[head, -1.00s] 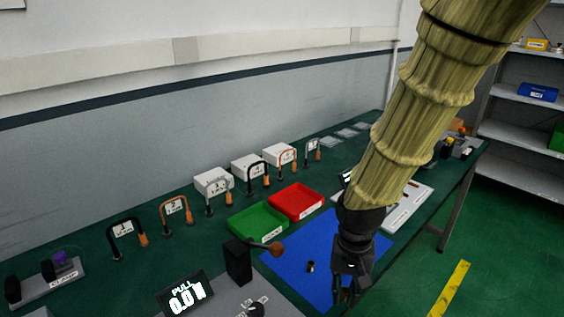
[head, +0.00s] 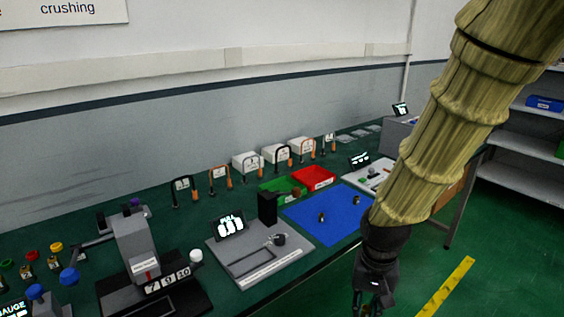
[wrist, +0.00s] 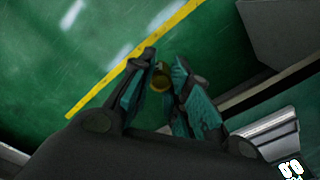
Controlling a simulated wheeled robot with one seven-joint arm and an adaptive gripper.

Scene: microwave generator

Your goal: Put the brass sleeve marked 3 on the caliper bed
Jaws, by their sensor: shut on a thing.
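My gripper (head: 367,303) is in front of the bench, over the green floor, at the bottom of the head view. In the wrist view, my gripper (wrist: 163,75) is shut on a small brass sleeve (wrist: 161,80) between its fingertips. No mark on this sleeve can be read. The sleeve is hidden or too small to tell in the head view. A pale, flat device (head: 378,177) with a small display stands beyond the blue mat; it may be the caliper bed, but I cannot tell for sure.
The blue mat (head: 340,228) bears two small brass-coloured pieces (head: 321,217). Behind it are a green tray (head: 270,191) and a red tray (head: 315,178). The pull tester (head: 262,256) and a grey press (head: 135,243) stand to the left. The floor by the yellow stripe (head: 444,290) is clear.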

